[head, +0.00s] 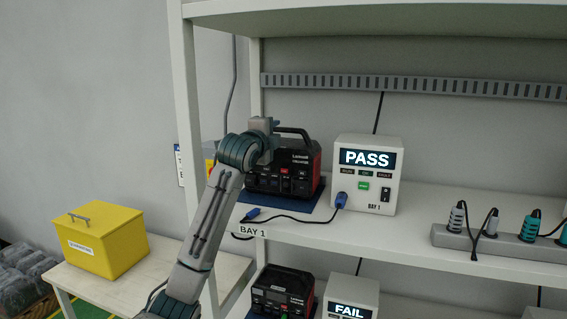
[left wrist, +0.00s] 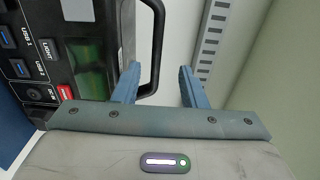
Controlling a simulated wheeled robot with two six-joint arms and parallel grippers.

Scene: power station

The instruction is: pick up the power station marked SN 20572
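A black and red power station (head: 302,172) stands on a blue mat (head: 318,207) at Bay 1 of the upper shelf. Its black carry handle (head: 300,132) is on top; the handle also shows in the left wrist view (left wrist: 158,45). My left gripper (head: 268,129) is at the handle's left end and covers part of the station. In the left wrist view its two fingers (left wrist: 158,72) are apart, with the handle seen between them and no clear contact. A second power station (head: 283,292) stands on the lower shelf. I cannot read a serial number on either. My right gripper is out of view.
A tester (head: 367,175) showing PASS stands right of the upper station, with a blue-plugged cable (head: 290,216) on the shelf. A FAIL tester (head: 350,297) is below. A power strip (head: 490,243) lies at right. A yellow box (head: 100,240) sits on a side table (head: 165,275).

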